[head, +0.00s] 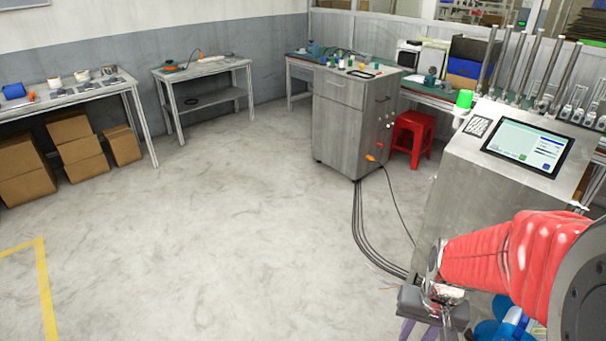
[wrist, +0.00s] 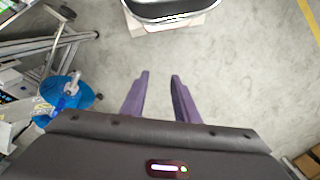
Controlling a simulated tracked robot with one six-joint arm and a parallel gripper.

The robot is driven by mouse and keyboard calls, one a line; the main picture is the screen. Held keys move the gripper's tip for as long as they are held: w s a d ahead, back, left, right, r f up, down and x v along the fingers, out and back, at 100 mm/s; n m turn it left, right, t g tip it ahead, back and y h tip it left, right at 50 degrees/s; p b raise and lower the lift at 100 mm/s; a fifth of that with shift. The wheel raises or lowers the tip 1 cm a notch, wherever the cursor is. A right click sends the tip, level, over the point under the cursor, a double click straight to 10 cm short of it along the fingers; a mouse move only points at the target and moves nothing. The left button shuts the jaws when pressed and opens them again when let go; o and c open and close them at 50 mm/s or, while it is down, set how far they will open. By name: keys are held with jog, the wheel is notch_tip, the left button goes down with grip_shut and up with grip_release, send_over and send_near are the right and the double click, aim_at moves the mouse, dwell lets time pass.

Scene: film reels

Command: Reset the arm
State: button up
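My gripper (head: 416,333) hangs low at the bottom right of the head view, below the red-sleeved part of my arm. Its tips are cut off by the frame edge there. In the wrist view its two purple fingers (wrist: 160,78) stand apart with bare grey floor between and beyond them. It is open and holds nothing.
A grey cabinet with a screen (head: 525,146) stands close behind my arm. A blue round thing (wrist: 65,95) lies left of the fingers. Cables (head: 364,225) cross the floor from a grey cabinet (head: 338,125) near a red stool (head: 412,135). Floor at left is clear.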

jog(key=s+a+r+n+t, duration=0.2)
jog(key=a+r, duration=0.2)
jog(key=r, duration=0.6)
jog(key=s+a+r+n+t, duration=0.1)
jog(key=s+a+r+t, duration=0.1)
jog(key=r, duration=0.8)
jog(key=a+t, duration=0.1)
jog(key=a, duration=0.1)
jog(key=shift+s+a+n, duration=0.2)
jog(key=shift+a+n, duration=0.15)
jog(key=shift+n, duration=0.05)
